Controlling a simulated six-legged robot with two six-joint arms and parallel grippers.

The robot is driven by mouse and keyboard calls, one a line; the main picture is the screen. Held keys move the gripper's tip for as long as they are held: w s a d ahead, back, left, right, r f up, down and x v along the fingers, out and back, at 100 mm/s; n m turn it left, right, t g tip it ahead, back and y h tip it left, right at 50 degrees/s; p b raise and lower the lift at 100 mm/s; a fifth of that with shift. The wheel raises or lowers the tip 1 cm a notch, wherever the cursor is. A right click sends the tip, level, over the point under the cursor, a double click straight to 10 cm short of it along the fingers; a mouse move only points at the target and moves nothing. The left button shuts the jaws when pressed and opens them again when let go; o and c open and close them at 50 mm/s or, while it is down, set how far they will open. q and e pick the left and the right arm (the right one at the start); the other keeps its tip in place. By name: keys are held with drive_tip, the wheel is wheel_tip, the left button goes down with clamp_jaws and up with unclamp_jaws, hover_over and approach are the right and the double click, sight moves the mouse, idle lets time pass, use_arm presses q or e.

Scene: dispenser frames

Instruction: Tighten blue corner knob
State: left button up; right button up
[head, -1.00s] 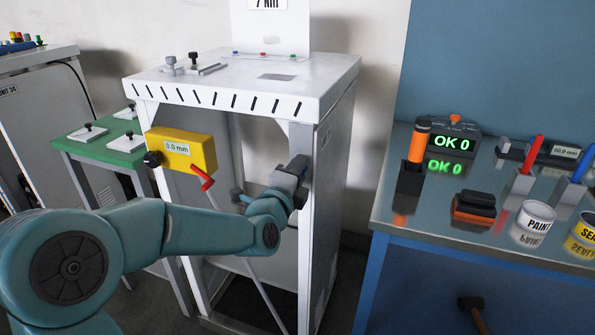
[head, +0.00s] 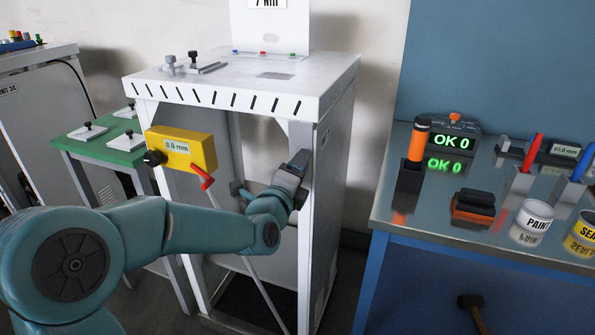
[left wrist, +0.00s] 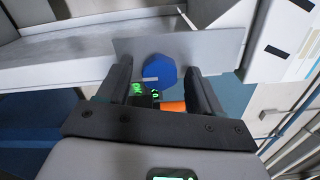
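The blue knob (left wrist: 159,71) shows in the left wrist view, in front of a flat grey plate (left wrist: 215,52). It has a small light mark on its face. My left gripper (left wrist: 160,76) is open, with one dark finger on each side of the knob and a visible gap on both sides. In the head view, my left gripper (head: 298,165) is at the right front post of the white dispenser frame (head: 240,85). The knob is hidden there. My right gripper is in neither current view.
A yellow box (head: 180,149) reading about 0.0 mm and a red-handled lever (head: 202,177) are left of my gripper. The blue bench (head: 400,215) at right bears a display (head: 452,141) reading OK 0, an orange-topped marker (head: 420,135) and cans.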

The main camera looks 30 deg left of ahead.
use_arm(q)
drive_tip(key=b+v, duration=0.3)
drive_tip(key=v, duration=1.3)
drive_tip(key=shift+s, duration=0.2)
